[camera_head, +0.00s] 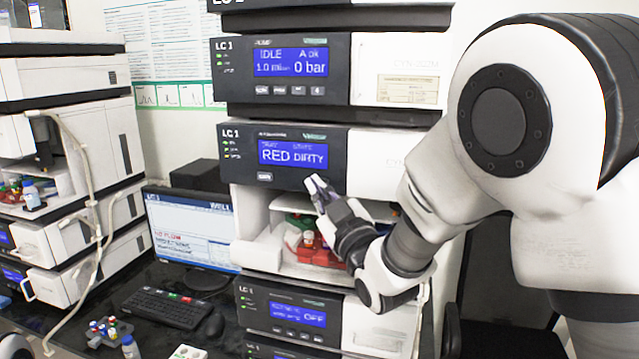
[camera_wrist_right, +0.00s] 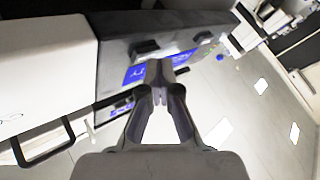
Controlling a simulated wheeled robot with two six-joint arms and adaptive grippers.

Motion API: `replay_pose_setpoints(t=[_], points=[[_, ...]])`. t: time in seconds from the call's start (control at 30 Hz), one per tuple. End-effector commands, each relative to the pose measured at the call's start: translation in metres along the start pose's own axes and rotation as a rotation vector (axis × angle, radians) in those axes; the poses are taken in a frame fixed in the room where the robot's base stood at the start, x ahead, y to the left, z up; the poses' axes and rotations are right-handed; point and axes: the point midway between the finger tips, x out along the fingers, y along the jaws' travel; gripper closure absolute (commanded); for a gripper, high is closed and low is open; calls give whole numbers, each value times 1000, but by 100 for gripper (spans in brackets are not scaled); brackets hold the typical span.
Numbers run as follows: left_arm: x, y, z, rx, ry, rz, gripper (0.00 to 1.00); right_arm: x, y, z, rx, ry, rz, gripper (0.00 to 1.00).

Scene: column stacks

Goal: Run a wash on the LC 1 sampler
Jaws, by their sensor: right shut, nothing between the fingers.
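The LC 1 sampler (camera_head: 240,140) is the module in the middle of the near stack. Its blue display (camera_head: 293,153) reads RED and DIRTY. One small light button (camera_head: 265,177) sits below the display at the left. Under this panel an open bay holds red and green racks with vials (camera_head: 305,245). My right gripper (camera_head: 316,184) is shut and empty, just in front of the lower edge of the sampler panel, to the right of the button. In the right wrist view its closed fingertips (camera_wrist_right: 160,68) are near a blue display (camera_wrist_right: 147,70). I cannot tell whether they touch the panel. My left gripper does not show.
Above is an LC 1 pump (camera_head: 290,62) reading IDLE and 0 bar; below is a module (camera_head: 298,314) reading OFF. A monitor (camera_head: 190,225), a keyboard (camera_head: 165,307) and a small vial rack (camera_head: 108,330) stand to the left. Another instrument stack (camera_head: 70,75) is at far left.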

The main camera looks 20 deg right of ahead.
Motion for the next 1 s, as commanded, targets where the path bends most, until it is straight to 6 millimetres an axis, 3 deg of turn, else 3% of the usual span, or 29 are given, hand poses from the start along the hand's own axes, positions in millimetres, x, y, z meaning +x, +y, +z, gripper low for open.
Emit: replay_pose_setpoints(t=[1.0], points=[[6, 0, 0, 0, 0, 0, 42, 0, 0, 1, -1, 1, -1, 100]])
